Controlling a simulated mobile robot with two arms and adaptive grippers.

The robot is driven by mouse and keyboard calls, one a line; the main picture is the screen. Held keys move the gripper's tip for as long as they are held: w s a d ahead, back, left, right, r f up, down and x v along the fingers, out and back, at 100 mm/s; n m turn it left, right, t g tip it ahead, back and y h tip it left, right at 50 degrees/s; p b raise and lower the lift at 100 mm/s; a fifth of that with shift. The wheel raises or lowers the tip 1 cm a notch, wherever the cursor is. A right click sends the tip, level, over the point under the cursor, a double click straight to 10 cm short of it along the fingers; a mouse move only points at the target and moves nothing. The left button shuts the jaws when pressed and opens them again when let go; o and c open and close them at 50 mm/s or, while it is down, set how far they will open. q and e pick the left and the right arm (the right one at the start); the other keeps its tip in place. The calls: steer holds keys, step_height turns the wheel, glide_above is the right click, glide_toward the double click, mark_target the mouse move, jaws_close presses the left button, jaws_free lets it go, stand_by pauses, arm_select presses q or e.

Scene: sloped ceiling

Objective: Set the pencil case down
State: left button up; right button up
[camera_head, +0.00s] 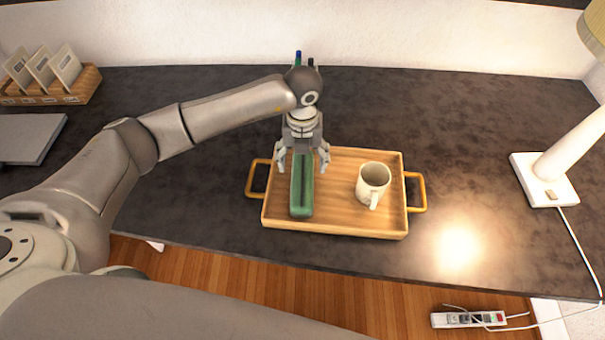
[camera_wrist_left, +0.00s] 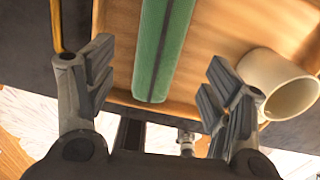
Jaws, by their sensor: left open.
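A long green pencil case (camera_head: 301,192) lies in the left part of a wooden tray (camera_head: 340,226). My left gripper (camera_head: 303,166) is above the pencil case, with one finger on either side of it. The fingers are open and apart from the case. In the left wrist view the green case (camera_wrist_left: 160,55) runs between the two open fingers of my left gripper (camera_wrist_left: 160,88), with clear gaps on both sides. The far end of the case is hidden under the gripper in the head view. My right gripper is not in view.
A white mug (camera_head: 373,181) stands in the tray, right of the pencil case. A lamp (camera_head: 545,180) stands at the right of the dark desk (camera_head: 470,130). A wooden card holder (camera_head: 60,92) and a grey flat object (camera_head: 28,138) are at the left. Pens show behind the wrist.

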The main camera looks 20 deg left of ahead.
mark_target(303, 177)
arm_select(q)
steer(key=shift+r+b, duration=0.4)
steer(key=shift+r, duration=1.7)
